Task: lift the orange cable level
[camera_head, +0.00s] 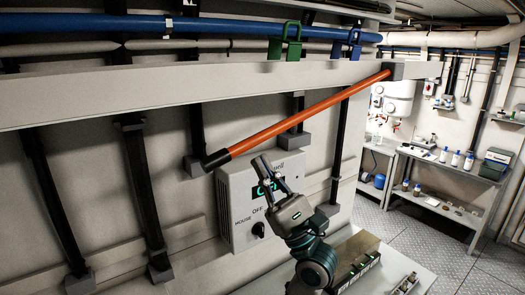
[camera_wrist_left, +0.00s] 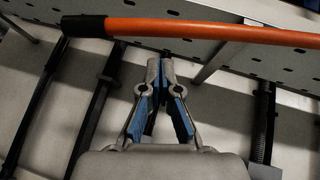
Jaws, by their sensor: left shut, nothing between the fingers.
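The orange cable (camera_head: 300,117) looks like a straight, stiff orange rod. It slopes from a bracket at the upper right end of the white beam down to a black end (camera_head: 216,159) at the lower left. My left gripper (camera_head: 269,170) is shut and empty, in front of the white control box and below the cable, apart from it in the picture. In the left wrist view the cable (camera_wrist_left: 210,29) crosses above the closed fingertips (camera_wrist_left: 160,62), with its black end (camera_wrist_left: 84,26) at the left. My right gripper is in neither view.
A white control box (camera_head: 240,215) with a knob is on the wall behind my left gripper. Green (camera_head: 285,42) and blue (camera_head: 347,44) clamps hang near a blue pipe (camera_head: 230,28). Dark vertical struts line the wall. Shelves (camera_head: 455,174) with bottles stand at the right.

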